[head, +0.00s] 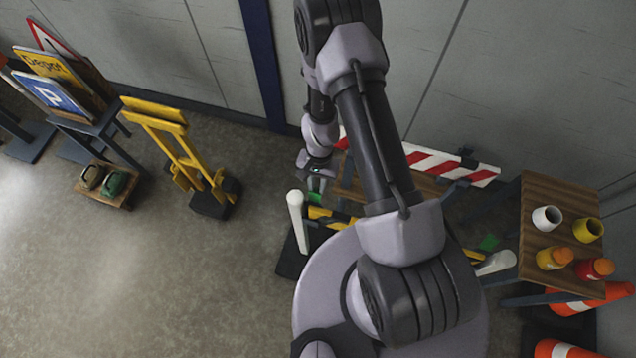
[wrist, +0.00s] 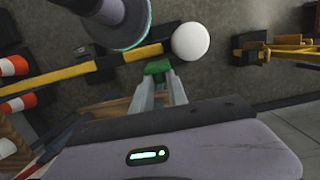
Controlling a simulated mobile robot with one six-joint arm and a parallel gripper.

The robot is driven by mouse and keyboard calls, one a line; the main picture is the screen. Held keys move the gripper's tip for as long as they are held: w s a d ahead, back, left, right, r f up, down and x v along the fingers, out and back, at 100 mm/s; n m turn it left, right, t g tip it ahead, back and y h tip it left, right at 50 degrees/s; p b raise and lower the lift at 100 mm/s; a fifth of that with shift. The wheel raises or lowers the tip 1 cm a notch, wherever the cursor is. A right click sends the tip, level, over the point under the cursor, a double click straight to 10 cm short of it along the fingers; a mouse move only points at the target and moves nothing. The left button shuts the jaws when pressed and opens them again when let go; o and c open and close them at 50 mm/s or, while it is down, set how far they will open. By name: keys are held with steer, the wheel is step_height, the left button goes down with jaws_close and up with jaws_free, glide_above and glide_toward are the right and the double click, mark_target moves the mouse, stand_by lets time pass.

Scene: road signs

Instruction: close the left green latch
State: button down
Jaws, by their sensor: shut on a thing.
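The left green latch (wrist: 158,67) is a small green block in the wrist view, at the tips of my gripper (wrist: 158,84). My gripper is shut on it. In the head view my gripper (head: 317,184) is just right of the left white post (head: 296,215), at the left end of the yellow-and-black bar (head: 330,216). The round white top of the post (wrist: 190,41) shows close beside the latch in the wrist view. Another green piece (head: 489,242) is near the right white post (head: 497,263). My arm hides the middle of the bar.
A red-and-white barrier (head: 440,165) stands behind my arm. A wooden table (head: 540,205) with cups and bottles is at the right, near orange cones (head: 575,303). A yellow stand (head: 180,145) and signs (head: 50,70) are at the left. The floor at front left is clear.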

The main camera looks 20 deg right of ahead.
mark_target(314, 196)
steer(key=s+t+h+b, duration=0.1)
steer(key=b, duration=0.2)
steer(key=shift+a+f+t+b, duration=0.3)
steer(key=shift+a+f+b, duration=0.05)
steer(key=shift+a+b, duration=0.05)
steer(key=t+h+b, duration=0.1)
steer(key=b, duration=0.1)
steer(key=s+a+t+b, duration=0.1)
steer(key=b, duration=0.2)
steer(key=shift+s+r+h, duration=0.15)
steer(key=shift+s+h, duration=0.1)
steer(key=shift+h, duration=0.15)
steer(key=shift+s+a+r+t+h+b, duration=0.2)
steer(key=shift+s+a+t+h+b, duration=0.15)
steer(key=shift+s+t+h+b, duration=0.35)
steer(key=shift+s+a+t+h, duration=0.3)
steer(key=shift+t, duration=0.6)
steer(key=shift+s+a+f+t+h+b, duration=0.3)
steer(key=shift+a+f+t+h+b, duration=0.1)
steer(key=shift+t+h, duration=0.25)
steer(key=shift+s+a+f+t+h+b, duration=0.4)
steer(key=shift+f+t+h+b, duration=0.6)
steer(key=shift+b, duration=1.05)
steer(key=shift+s+a+f+t+h+b, duration=0.25)
steer(key=shift+s+t+h+b, duration=0.4)
steer(key=shift+t+b, duration=1.15)
steer(key=shift+s+a+f+t+h+b, duration=0.3)
steer(key=shift+f+t+h+b, duration=0.5)
steer(key=shift+b, duration=1.55)
